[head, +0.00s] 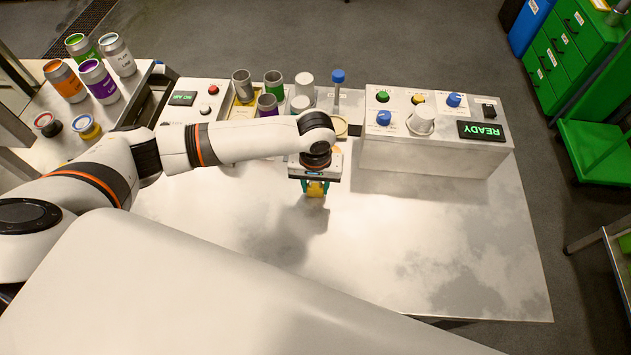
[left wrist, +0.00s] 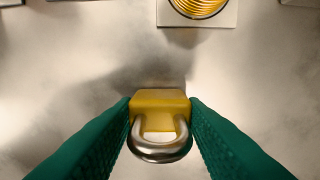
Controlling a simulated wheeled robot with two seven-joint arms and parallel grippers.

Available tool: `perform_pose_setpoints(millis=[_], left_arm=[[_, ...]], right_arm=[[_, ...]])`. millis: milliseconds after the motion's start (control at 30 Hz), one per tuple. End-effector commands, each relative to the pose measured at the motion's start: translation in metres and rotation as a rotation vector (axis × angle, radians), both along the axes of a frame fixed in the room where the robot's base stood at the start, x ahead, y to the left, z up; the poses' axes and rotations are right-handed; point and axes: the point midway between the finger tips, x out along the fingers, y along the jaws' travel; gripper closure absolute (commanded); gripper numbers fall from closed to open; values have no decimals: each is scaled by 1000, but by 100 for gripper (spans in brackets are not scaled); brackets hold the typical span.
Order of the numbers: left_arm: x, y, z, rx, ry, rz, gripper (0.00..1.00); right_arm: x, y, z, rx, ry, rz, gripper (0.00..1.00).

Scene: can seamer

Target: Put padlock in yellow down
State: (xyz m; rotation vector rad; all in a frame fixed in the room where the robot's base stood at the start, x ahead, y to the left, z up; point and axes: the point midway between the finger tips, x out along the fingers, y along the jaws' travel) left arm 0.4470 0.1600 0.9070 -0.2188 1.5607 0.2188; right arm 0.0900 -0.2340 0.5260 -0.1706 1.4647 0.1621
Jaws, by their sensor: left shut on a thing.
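The padlock (left wrist: 160,102) has a yellow body and a steel shackle. In the left wrist view it sits between the two green fingers of my left gripper (left wrist: 161,112), which is shut on it. The shackle points toward the bottom of that picture. In the head view my left gripper (head: 316,188) is over the pale table, in front of the row of cans, with a bit of the yellow padlock showing below it. A shadow lies on the table nearby. My right gripper is not in view.
The control box (head: 437,133) with READY display stands right of my gripper. Several cans and a blue-topped post (head: 337,88) stand behind it. A coiled yellow part (left wrist: 198,8) is at the top of the left wrist view. The table's front right (head: 450,240) is clear.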

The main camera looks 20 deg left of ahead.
Motion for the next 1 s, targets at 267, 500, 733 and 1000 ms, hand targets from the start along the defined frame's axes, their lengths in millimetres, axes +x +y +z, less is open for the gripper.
perform_pose_setpoints(millis=[267,500,733,1000], left_arm=[[0,0,-3,0,1,0,59],[0,0,-2,0,1,0,41],[0,0,2,0,-2,-1,41],[1,-1,48,-3,-5,-2,41]], right_arm=[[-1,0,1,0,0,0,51],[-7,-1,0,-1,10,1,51],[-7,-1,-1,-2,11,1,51],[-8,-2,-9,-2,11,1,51]])
